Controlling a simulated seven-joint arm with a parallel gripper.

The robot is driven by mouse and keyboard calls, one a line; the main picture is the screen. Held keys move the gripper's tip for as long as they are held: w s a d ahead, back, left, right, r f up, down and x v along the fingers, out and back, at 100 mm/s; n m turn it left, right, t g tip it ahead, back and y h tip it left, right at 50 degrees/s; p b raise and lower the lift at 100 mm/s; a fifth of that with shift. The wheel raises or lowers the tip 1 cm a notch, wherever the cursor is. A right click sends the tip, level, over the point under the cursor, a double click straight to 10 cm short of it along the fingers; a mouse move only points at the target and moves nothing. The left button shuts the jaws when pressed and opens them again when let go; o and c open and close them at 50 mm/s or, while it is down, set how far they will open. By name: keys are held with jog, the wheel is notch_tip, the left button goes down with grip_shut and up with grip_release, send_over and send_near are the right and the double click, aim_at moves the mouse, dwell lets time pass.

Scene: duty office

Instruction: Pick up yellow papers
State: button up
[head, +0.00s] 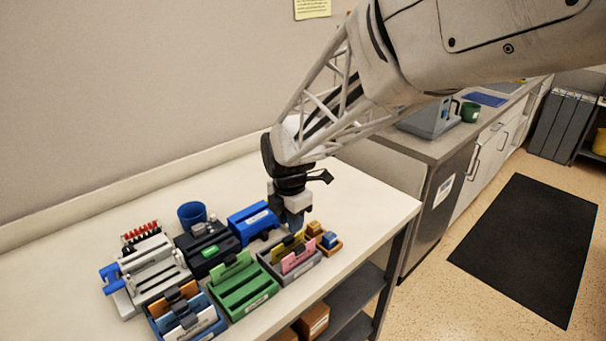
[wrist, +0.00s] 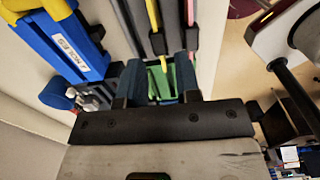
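The yellow papers (head: 289,244) stand upright in a grey slotted tray (head: 275,268), behind a pink sheet (head: 298,260). In the wrist view the yellow papers (wrist: 154,18) show as a thin edge running toward the gap between my fingers, with the pink edge (wrist: 190,12) to their right. My gripper (head: 294,222) points down just above the back of the grey tray. In the wrist view its blue fingers (wrist: 160,80) are apart, with a green surface showing between them. I cannot tell whether either finger touches the papers.
A green tray (head: 243,290) and a blue tray with cards (head: 187,318) stand to the left. A blue stapler-like device (head: 252,222) is close behind-left, and a small orange-brown holder (head: 329,246) close at right. A blue cup (head: 191,214) stands farther back. The counter's right end is clear.

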aim_at(288, 238)
jog(key=shift+a+f, duration=0.1)
jog(key=shift+f, duration=0.05)
jog(key=shift+f, duration=1.25)
jog(key=shift+f, duration=0.1)
jog(key=shift+a+f, duration=0.2)
jog(key=shift+f, duration=2.25)
grip_shut()
